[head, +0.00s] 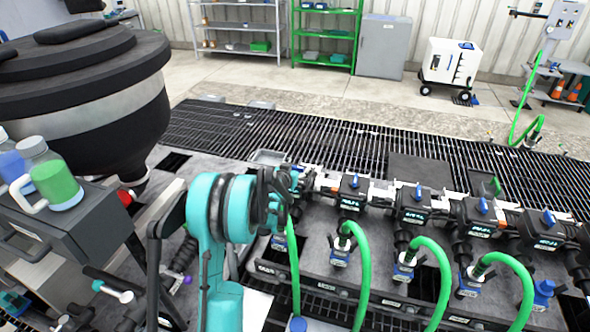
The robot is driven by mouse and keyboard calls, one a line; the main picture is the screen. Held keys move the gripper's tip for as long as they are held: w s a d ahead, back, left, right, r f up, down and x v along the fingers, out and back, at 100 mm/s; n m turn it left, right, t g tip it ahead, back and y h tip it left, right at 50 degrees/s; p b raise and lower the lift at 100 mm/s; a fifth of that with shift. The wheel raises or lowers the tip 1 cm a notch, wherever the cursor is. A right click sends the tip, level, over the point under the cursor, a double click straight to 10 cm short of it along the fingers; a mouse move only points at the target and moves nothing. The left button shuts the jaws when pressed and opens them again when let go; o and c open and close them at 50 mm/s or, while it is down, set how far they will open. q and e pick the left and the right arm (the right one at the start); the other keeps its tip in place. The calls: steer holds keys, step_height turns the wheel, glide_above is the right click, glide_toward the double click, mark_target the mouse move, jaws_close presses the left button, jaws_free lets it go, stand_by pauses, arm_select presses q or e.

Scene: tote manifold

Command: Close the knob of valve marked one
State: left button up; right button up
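A manifold (330,262) with a row of black valves runs across the middle and right of the head view. Blue knobs show on several valves: one (354,181), a second (418,192), a third (483,205) and one farther right (548,218). The valve labels are too small to read, so I cannot tell which is marked one. My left gripper (280,190) is at the left end of the row, by the leftmost valve, and hides most of it. I cannot tell whether its fingers are open or touching a knob. My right gripper is out of view.
Green hoses (435,262) arch up in front of the valves. A large black vessel (85,95) and a dark cart (75,225) with bottles stand at the left. Floor grating (300,135) lies behind the manifold; shelves, a cabinet (383,46) and a white wheeled box (450,65) stand farther back.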

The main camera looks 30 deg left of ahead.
arm_select(q)
steer(key=c, duration=0.8)
steer(key=shift+c, duration=0.2)
steer(key=shift+a+m+h, duration=0.1)
steer(key=shift+m+h, duration=0.3)
steer(key=shift+h, duration=0.1)
steer(key=shift+a+m+t+h, duration=0.2)
steer(key=shift+m+t+h, duration=0.1)
steer(key=shift+m+h, duration=0.7)
steer(key=m+h, duration=0.1)
steer(key=h, duration=0.1)
steer(key=m+h, duration=0.1)
steer(key=m, duration=0.1)
steer(key=m+g+h, duration=0.1)
steer(key=h, duration=0.1)
steer(key=shift+w+a+m+h, duration=0.1)
steer(key=shift+a+m+h, duration=0.15)
steer(key=shift+m+h, duration=0.05)
steer(key=m+g+h, duration=0.2)
steer(key=m+h, duration=0.1)
steer(key=shift+w+a+m+h+p, duration=0.1)
steer(key=shift+a+m+h+p, duration=0.1)
steer(key=shift+m+h+p, duration=0.15)
steer(key=shift+w+m+g+h+p, duration=0.1)
steer(key=shift+m+g+h+p, duration=0.35)
steer(key=shift+m+g+h, duration=0.85)
steer(key=shift+m+g, duration=0.65)
steer(key=shift+g, duration=0.25)
steer(key=shift+f, duration=0.1)
